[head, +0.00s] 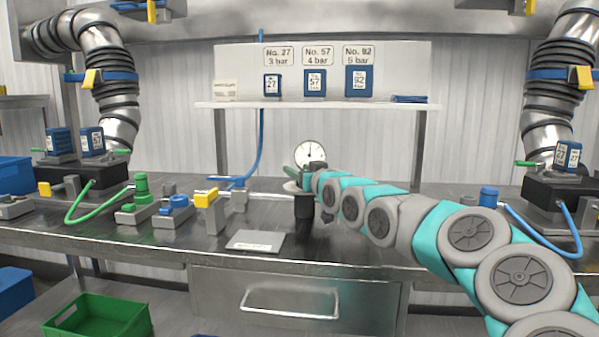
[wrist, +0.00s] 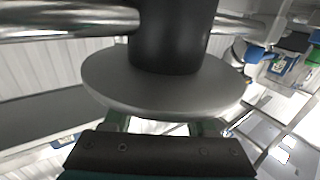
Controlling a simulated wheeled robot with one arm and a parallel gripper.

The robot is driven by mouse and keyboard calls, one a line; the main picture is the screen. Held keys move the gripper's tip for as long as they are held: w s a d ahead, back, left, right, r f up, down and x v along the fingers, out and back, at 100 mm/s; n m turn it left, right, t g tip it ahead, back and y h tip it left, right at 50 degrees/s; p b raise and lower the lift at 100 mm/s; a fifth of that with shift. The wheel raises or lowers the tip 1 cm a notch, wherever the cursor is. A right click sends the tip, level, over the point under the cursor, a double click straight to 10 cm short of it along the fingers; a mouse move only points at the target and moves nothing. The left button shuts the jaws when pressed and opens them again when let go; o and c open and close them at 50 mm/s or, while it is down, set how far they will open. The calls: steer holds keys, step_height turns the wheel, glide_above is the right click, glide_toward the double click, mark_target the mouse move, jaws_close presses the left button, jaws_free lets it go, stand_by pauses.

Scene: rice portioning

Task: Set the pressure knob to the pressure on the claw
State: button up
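My gripper (head: 303,182) is at the end of the teal and grey arm, just below the round white pressure gauge (head: 310,152). The gauge needle points roughly upward; its numbers are too small to read. A grey disc (head: 291,187) with a black cylinder (head: 303,206) is at my gripper. In the wrist view the disc (wrist: 165,92) and black cylinder (wrist: 172,38) fill the middle, with my gripper's fingers (wrist: 162,126) apart at its underside. The disc hides most of the fingers and whatever is between them. I cannot identify the pressure knob or claw with certainty.
A shelf (head: 225,105) has signs for No. 27, 3 bar; No. 57, 4 bar; No. 92, 5 bar above blue numbered boxes. A grey plate (head: 255,240) lies on the steel bench. Valves, hoses and fixtures crowd the left; a black fixture (head: 560,188) stands right.

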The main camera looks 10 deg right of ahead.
steer(key=shift+o, duration=0.4)
steer(key=shift+f, duration=0.1)
steer(key=shift+s+d, duration=0.1)
steer(key=shift+s, duration=0.1)
steer(key=b+v, duration=0.2)
steer(key=v, duration=0.3)
steer(key=shift+s+d, duration=0.1)
steer(key=shift+s, duration=0.15)
steer(key=shift+v, duration=0.9)
steer(key=shift+s, duration=0.1)
